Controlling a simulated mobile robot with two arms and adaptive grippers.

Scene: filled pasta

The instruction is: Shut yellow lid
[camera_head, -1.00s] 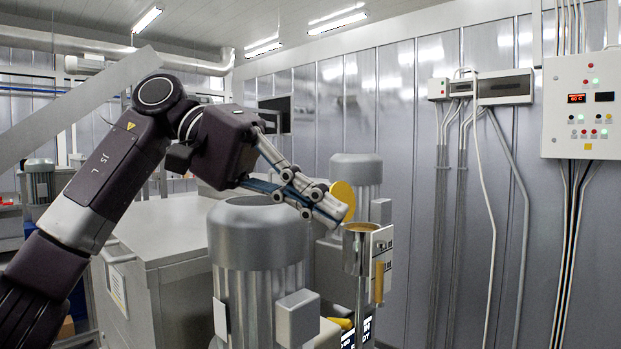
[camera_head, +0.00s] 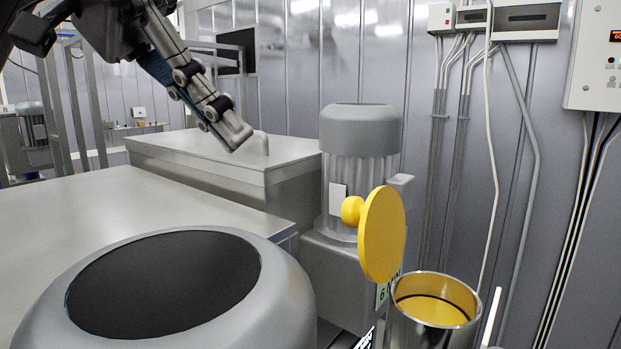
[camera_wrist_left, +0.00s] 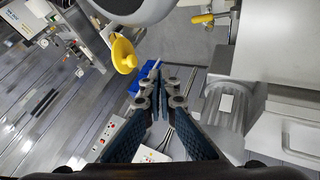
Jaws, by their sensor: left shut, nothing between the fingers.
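The yellow lid (camera_head: 381,236) stands raised and roughly upright above the left rim of a metal cylinder (camera_head: 434,310). Its round yellow knob (camera_head: 352,210) faces left. The cylinder's mouth is open, with yellow showing inside. My left gripper (camera_head: 235,134) is shut and empty, up and to the left of the lid and apart from it. The yellow lid (camera_wrist_left: 124,56) also shows in the left wrist view, left of and above the fingertips (camera_wrist_left: 161,68). My right gripper is not in view.
Another motor (camera_head: 360,130) stands behind the lid. A flat metal cabinet top (camera_head: 90,205) spreads at left. Control boxes (camera_head: 508,20) and cables are on the right wall.

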